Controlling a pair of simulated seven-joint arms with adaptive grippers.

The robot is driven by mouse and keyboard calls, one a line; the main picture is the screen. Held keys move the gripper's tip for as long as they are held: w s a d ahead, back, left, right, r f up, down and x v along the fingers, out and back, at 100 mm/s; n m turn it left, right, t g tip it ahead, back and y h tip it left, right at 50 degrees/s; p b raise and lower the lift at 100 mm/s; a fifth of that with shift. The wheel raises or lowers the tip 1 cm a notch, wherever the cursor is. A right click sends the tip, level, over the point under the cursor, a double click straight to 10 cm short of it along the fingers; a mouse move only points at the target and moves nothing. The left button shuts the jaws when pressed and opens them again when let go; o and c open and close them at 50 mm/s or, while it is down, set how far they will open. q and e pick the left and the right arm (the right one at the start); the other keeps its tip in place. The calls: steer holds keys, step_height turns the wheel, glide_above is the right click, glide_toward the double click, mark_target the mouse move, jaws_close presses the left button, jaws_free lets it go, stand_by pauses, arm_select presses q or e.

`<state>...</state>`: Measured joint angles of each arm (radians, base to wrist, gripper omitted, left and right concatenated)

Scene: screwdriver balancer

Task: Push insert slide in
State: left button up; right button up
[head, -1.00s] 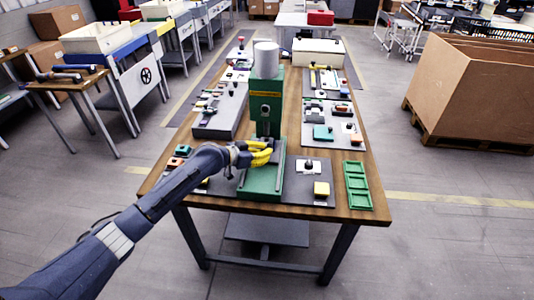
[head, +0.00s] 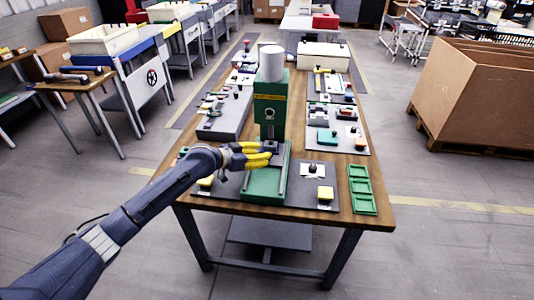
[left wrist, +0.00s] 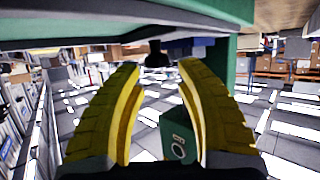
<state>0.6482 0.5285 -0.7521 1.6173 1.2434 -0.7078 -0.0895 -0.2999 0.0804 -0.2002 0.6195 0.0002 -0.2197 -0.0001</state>
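The green press-like fixture (head: 270,103) stands near the front middle of the table, with a white cylinder on top and a green base (head: 263,186) reaching forward. A dark slide part (head: 272,146) sits low at the column. My left gripper (head: 266,151) reaches in from the left, its yellow fingers close beside this part. In the left wrist view, its fingers (left wrist: 160,67) are apart, with a black knob (left wrist: 157,55) beyond the tips and a green block with a round mark (left wrist: 179,140) visible between them. Whether they touch the slide cannot be told. My right gripper is not in view.
A green compartment tray (head: 362,190) lies at the table's front right corner. A yellow block (head: 325,194) sits on a dark mat right of the base. A grey raised panel (head: 222,121) with small parts is left of the column.

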arm_select(q)
steer(key=v, duration=0.8)
steer(key=shift+r, duration=0.25)
